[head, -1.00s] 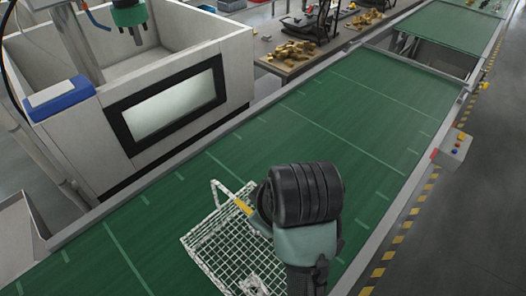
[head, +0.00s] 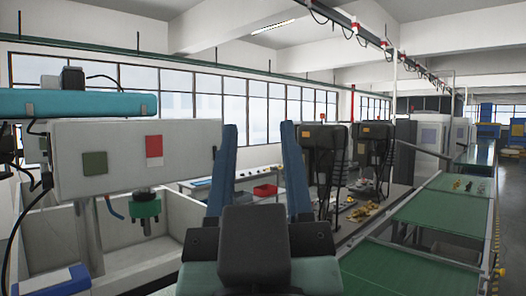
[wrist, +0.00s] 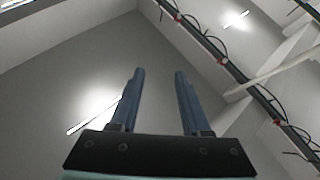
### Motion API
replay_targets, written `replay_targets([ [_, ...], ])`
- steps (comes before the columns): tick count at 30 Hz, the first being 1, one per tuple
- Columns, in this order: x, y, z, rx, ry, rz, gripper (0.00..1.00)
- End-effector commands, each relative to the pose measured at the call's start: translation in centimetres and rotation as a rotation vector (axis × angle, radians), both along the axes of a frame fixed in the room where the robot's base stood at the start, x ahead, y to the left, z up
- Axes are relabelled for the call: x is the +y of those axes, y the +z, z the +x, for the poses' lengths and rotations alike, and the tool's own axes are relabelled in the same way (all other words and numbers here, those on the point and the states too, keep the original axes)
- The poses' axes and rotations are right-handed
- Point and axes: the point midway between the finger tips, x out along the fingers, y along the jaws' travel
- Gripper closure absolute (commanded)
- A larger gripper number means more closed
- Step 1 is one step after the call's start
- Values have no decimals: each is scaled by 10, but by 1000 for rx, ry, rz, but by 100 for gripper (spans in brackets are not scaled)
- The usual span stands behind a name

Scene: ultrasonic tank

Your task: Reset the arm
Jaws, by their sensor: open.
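My gripper (head: 256,145) is raised in the lower middle of the head view, with its two blue fingers pointing up and apart. It is open, and nothing shows between the fingers. In the wrist view my gripper (wrist: 158,88) also stands open and empty against the ceiling. The wire basket is not in either view now.
A white tank machine (head: 135,155) with a green-tipped head (head: 142,207) stands at left. A green conveyor (head: 440,215) runs away at right. Dark machines (head: 325,160) and a bench with brass-coloured parts (head: 362,212) stand behind. The space around the fingers looks clear.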

Motion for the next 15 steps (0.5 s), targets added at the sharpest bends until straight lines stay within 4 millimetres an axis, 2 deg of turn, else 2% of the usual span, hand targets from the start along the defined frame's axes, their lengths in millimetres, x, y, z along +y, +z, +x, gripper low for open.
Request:
replay_targets([
  [1, -1, 14, -14, -64, 8, 23, 53],
  [5, -3, 32, -33, -156, 20, 56, 53],
  [15, -4, 34, -36, -169, 21, 59, 53],
])
